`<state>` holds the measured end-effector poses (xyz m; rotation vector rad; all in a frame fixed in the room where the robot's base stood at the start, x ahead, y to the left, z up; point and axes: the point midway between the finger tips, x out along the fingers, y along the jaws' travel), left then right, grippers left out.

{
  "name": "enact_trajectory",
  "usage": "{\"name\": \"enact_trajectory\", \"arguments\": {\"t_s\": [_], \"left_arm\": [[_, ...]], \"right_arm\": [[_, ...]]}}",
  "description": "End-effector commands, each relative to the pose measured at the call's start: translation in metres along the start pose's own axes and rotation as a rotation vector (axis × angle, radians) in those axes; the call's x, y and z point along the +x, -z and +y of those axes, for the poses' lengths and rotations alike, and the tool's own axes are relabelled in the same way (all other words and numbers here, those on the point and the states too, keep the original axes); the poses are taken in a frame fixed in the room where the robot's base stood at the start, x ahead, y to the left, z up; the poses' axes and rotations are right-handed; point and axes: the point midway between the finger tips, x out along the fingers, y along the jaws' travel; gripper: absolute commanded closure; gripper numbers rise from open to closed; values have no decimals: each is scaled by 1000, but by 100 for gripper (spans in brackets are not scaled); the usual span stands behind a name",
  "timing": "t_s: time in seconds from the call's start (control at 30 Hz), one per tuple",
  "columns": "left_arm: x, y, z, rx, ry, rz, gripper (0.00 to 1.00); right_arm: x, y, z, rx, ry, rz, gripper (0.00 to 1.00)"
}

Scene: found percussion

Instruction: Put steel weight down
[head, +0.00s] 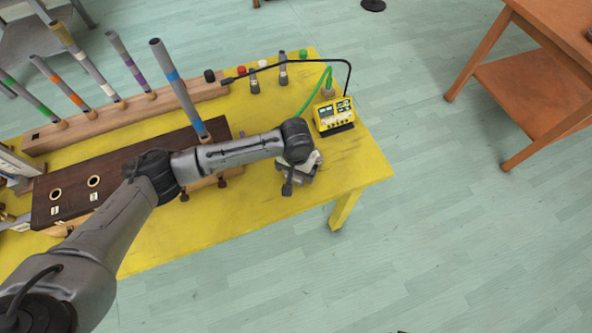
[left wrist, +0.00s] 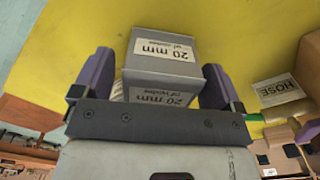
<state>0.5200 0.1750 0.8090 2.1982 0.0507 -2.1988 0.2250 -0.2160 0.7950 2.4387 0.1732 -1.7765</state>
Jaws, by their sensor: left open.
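My left gripper (head: 300,172) is over the right end of the yellow table (head: 350,170), pointing down. In the left wrist view, a grey metal-looking block (left wrist: 165,73), likely the steel weight, is between the two purple-padded fingers of the left gripper (left wrist: 158,64). Its labels read "20 mm of water". A gap shows on each side, so the fingers are open around it. The yellow surface shows behind it. In the head view the gripper mostly hides this spot, and I cannot make out the block clearly. My right gripper is not in view.
A yellow meter (head: 335,115) with green and black leads stands just behind the left gripper. A dark board with holes (head: 125,170) and a wooden rack (head: 130,112) with upright tubes fill the table's left. A label reading "HOSE" (left wrist: 280,90) is to the block's right.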

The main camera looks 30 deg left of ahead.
Motion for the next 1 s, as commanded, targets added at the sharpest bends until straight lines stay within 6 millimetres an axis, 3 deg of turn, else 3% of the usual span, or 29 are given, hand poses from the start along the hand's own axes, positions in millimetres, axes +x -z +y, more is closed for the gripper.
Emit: {"name": "enact_trajectory", "arguments": {"t_s": [0.2,0.5,0.7,1.0], "left_arm": [[-46,0,0,0,-1,3,9],[-92,0,0,0,-2,2,9],[-106,0,0,0,0,1,9],[-107,-1,1,3,-2,0,9]], "right_arm": [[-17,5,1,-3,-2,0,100],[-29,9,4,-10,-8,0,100],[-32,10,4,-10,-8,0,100],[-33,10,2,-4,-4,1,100]]}}
